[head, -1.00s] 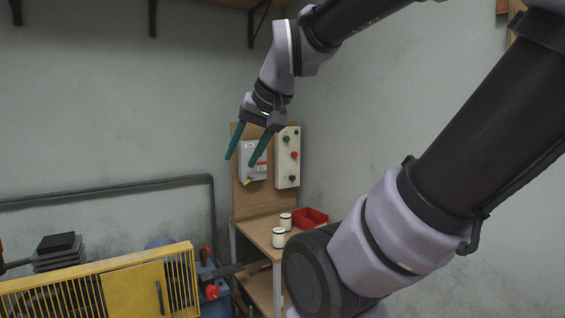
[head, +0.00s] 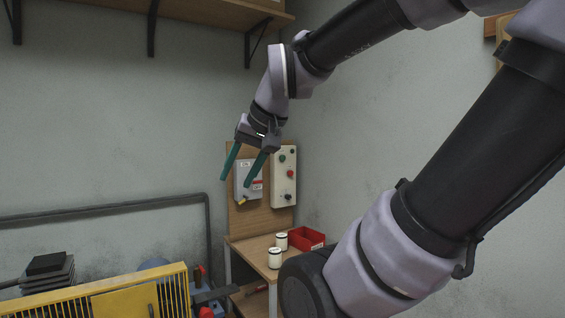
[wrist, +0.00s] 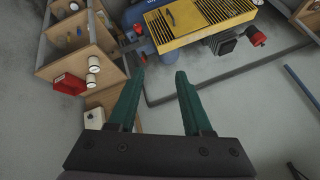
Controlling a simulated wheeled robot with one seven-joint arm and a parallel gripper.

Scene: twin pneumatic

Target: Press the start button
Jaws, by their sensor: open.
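A light control box (head: 284,176) is mounted on a wooden panel in the head view. It carries a green button (head: 282,158), a red button (head: 290,173) and a dark knob at the bottom; no readable label tells which is the start button. My gripper (head: 235,182) is open and empty, its two green fingers pointing down in front of the panel's left part, left of the control box. The gripper also shows in the wrist view (wrist: 158,75), with nothing between the fingers. The control box's buttons cannot be made out in the wrist view.
A grey switch box (head: 243,177) sits left of the control box. Below, a wooden bench (head: 245,247) holds two white cylinders and a red bin (head: 307,238). A yellow guard (head: 100,295) stands at lower left. A shelf (head: 200,12) is overhead.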

